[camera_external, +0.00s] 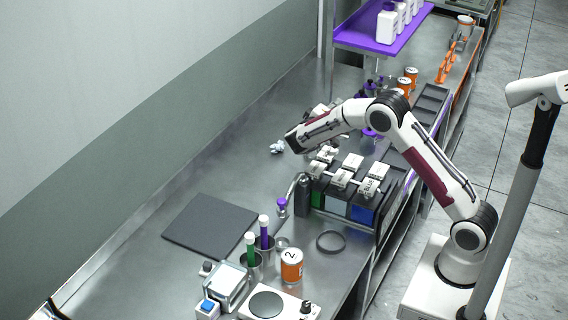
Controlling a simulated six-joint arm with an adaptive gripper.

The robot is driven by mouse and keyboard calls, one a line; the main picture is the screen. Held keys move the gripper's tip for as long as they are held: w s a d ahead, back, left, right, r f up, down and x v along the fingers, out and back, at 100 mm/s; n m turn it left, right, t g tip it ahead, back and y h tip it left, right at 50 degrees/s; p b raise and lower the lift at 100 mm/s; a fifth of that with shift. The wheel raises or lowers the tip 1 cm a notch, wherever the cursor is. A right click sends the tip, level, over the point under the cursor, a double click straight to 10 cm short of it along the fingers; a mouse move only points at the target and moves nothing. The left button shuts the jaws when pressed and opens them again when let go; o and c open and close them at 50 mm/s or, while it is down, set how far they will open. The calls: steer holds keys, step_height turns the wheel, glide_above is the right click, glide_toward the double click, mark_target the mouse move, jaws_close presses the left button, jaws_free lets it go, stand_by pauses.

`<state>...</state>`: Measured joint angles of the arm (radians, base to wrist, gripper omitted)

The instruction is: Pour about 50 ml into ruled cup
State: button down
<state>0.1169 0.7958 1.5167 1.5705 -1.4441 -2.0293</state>
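My gripper (280,147) is at the end of my arm, over the steel bench left of the row of dark bins. Its fingers are small and blurred here, with a pale grey shape at the tip. I cannot tell whether they are open or hold anything. No cup with readable rulings shows. A small cup-like vessel (282,243) stands on the front bench, but I cannot make out any marks on it. An orange-and-white can marked 2 (291,265) stands to its right, well away from my gripper. Any liquid to be poured is not visible.
Dark bins (338,207) with white-labelled tops stand below my forearm. Green (250,243) and purple (264,228) capped tubes stand in holders near the front. A dark mat (210,224) lies at left. A purple shelf (372,42) holds white bottles. Bench left of my gripper is clear.

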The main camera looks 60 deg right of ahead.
steer(key=shift+w+a+r, duration=0.1)
steer(key=shift+w+r, duration=0.05)
steer(key=shift+w, duration=0.05)
stand_by(0.6)
steer(key=s, duration=0.1)
steer(key=s+m, duration=0.1)
steer(key=s+d+f, duration=0.1)
steer(key=shift+f+y, duration=0.1)
steer(key=shift+y, duration=0.2)
steer(key=shift+s+d+f+m, duration=0.1)
steer(key=shift+s+d+m, duration=0.1)
steer(key=shift+s+m, duration=0.45)
steer(key=shift+w, duration=0.1)
steer(key=shift+s+d+m+t+y, duration=0.2)
steer(key=shift+s+m+t+y, duration=0.25)
steer(key=shift+s+m, duration=0.3)
steer(key=shift+s+d+m+y, duration=0.15)
steer(key=shift+s+m+y, duration=0.1)
steer(key=shift+m, duration=0.25)
